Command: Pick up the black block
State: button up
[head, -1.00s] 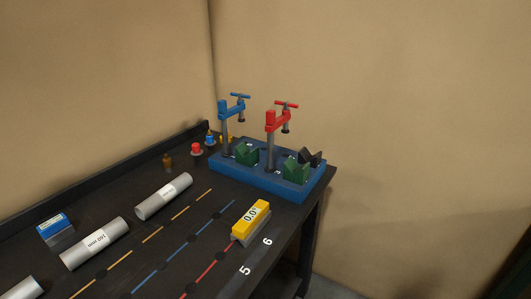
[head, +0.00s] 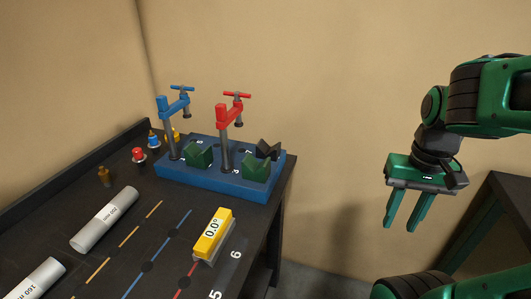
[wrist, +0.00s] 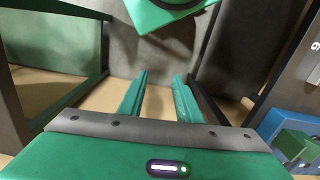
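The black block (head: 267,150) has a V-shaped notch. It sits at the back right corner of the blue base (head: 223,184) on the table, in the head view. A green notched block (head: 256,169) stands in front of it and hides part of it. My gripper (head: 405,228) is at the right of the head view, well apart from the base, with its fingers pointing down. The two green fingers are apart with nothing between them, also in the wrist view (wrist: 158,100). The black block cannot be made out in the wrist view.
A red clamp (head: 223,117) and a blue clamp (head: 166,105) stand up from the base, left of the black block. Another green block (head: 199,154) is between them. A yellow angle gauge (head: 213,232) and grey cylinders (head: 104,220) lie on the dark table.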

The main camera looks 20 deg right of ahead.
jog(key=o, duration=0.5)
jog(key=shift+s+r, duration=0.15)
jog(key=shift+s, duration=0.05)
jog(key=o, duration=0.5)
jog(key=shift+w+d+r, duration=0.1)
jog(key=shift+r, duration=0.25)
jog(key=shift+o, duration=0.9)
jog(key=w+a+r+h, duration=0.1)
jog(key=w+r, duration=0.2)
jog(key=w, duration=0.8)
jog(key=shift+w+a+t, duration=0.15)
jog(key=shift+w+t, duration=0.05)
jog(key=shift+t, duration=0.2)
jog(key=t+h, duration=0.2)
jog(key=t, duration=0.1)
send_near(269, 150)
jog(key=shift+w+d+f+m, duration=0.1)
jog(key=shift+d+f+m, duration=0.15)
jog(key=shift+f, duration=0.35)
jog(key=shift+w+d+f+m, duration=0.1)
jog(key=shift+d+f+m, duration=0.1)
jog(key=shift+f, duration=0.4)
jog(key=shift+w+x, duration=0.1)
jog(key=shift+x, duration=1.2)
jog(key=shift+w+x, duration=0.15)
jog(key=shift+x, duration=1.15)
